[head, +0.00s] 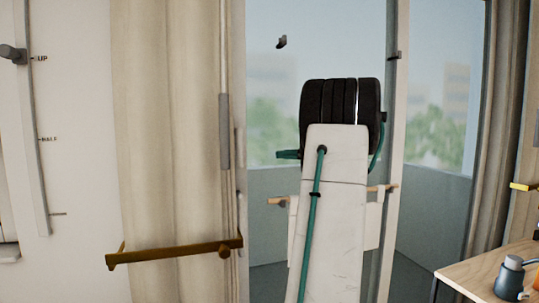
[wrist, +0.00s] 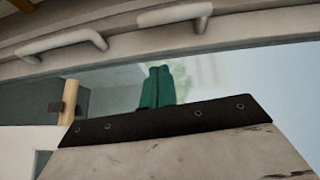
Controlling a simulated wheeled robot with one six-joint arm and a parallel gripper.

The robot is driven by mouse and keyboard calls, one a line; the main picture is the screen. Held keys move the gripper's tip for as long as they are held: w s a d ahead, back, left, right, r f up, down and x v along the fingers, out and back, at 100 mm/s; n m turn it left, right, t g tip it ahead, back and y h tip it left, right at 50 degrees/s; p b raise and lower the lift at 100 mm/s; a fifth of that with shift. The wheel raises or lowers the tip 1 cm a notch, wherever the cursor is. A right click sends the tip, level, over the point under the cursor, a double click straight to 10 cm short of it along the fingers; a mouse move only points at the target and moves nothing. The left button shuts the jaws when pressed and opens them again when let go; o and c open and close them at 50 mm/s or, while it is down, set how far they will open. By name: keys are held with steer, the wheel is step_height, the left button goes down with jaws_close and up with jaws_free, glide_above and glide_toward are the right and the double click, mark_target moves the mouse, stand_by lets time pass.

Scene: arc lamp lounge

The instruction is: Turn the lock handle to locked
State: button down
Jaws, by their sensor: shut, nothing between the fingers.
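In the wrist view my gripper (wrist: 158,70) has its two teal fingers together, with nothing seen between them. The fingertips are over glass, below a pale frame, and I see them touch nothing. No lock handle can be told for sure, and no lock marking is readable. In the wrist view two pale bar handles stand on the frame, a left one (wrist: 60,42) and a right one (wrist: 165,14), both apart from the fingers. In the head view my arm covers the middle of the glass door (head: 270,110), hiding what is behind it.
A brass bar (head: 175,252) crosses low before the left curtain (head: 165,130). A wall slider (head: 40,140) marked UP and HALF is at far left. A wooden rod (head: 277,202) shows behind my arm. A wooden table (head: 470,272) with a blue-grey object (head: 510,277) stands at lower right.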

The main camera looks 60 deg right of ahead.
steer(key=shift+v, duration=1.4)
steer(key=shift+f, duration=0.1)
steer(key=a+f+m+g, duration=0.2)
steer(key=a+f+g, duration=0.25)
steer(key=f, duration=0.45)
steer(key=w+a+f+n+g+y, duration=0.1)
steer(key=a+f+n+g, duration=0.15)
steer(key=a, duration=0.85)
steer(key=w+a+f+n+g, duration=0.1)
steer(key=w+a+f+g, duration=0.2)
steer(key=a, duration=0.8)
steer(key=s+a+f+n+g+h, duration=0.1)
steer(key=s+a+n, duration=0.3)
steer(key=a, duration=0.5)
steer(key=s+a+f+n+g+h, duration=0.1)
steer(key=s+a+n, duration=0.3)
steer(key=a, duration=0.6)
steer(key=s+a+f+n+g+h, duration=0.2)
steer(key=s+a+n, duration=0.3)
steer(key=a, duration=0.4)
steer(key=shift+a+g+h, duration=0.2)
steer(key=shift+g+h, duration=0.4)
